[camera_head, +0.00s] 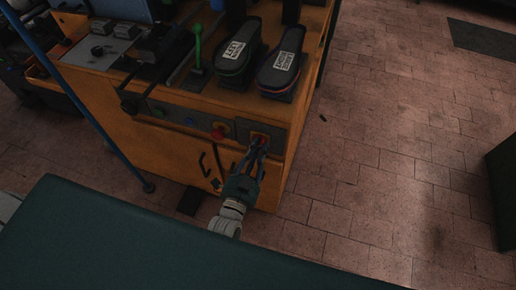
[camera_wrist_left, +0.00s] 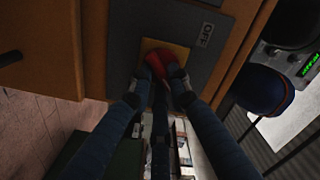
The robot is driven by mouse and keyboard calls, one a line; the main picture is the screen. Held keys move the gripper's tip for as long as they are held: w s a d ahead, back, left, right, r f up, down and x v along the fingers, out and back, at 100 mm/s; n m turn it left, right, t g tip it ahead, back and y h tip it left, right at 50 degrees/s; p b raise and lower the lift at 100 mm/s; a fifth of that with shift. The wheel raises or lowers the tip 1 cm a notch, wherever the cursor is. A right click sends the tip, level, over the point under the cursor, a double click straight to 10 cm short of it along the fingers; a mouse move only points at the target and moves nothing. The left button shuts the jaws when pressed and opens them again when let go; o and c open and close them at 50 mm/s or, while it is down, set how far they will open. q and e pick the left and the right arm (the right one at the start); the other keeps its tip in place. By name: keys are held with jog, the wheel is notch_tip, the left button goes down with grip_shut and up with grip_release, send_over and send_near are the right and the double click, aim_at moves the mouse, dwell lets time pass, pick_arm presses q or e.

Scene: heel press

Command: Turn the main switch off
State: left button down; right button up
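The main switch is a red knob (camera_wrist_left: 157,64) on a yellow plate (camera_wrist_left: 150,45), set in a grey panel at the front right of the orange machine. An "OFF" label (camera_wrist_left: 206,35) is on the panel beside the plate. In the head view the yellow plate (camera_head: 260,135) shows just beyond my left fingertips. My left gripper (camera_head: 257,148) reaches the panel from the front; in the wrist view its fingertips (camera_wrist_left: 160,76) are closed in on either side of the red knob and appear to touch it. The fingers partly hide the knob. My right gripper is not in view.
The orange machine (camera_head: 180,157) carries a red button (camera_head: 218,132) left of the switch, a green-handled lever (camera_head: 197,45) and two dark shoe-like forms with labels (camera_head: 238,55) on top. A dark green surface (camera_head: 120,240) lies in front. The tiled floor at right is mostly clear.

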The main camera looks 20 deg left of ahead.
pick_arm(q)
jog(key=shift+n, duration=0.3)
jog(key=n, duration=0.2)
jog(key=n+p, duration=0.1)
jog(key=n, duration=0.5)
jog(key=shift+a+r+p, duration=0.1)
jog(key=shift+r+p, duration=0.2)
jog(key=shift+p, duration=0.05)
jog(key=n, duration=0.9)
jog(key=shift+a, duration=0.3)
jog(key=shift+n, duration=0.3)
jog(key=c, duration=1.6)
grip_release()
jog(key=shift+c, duration=0.2)
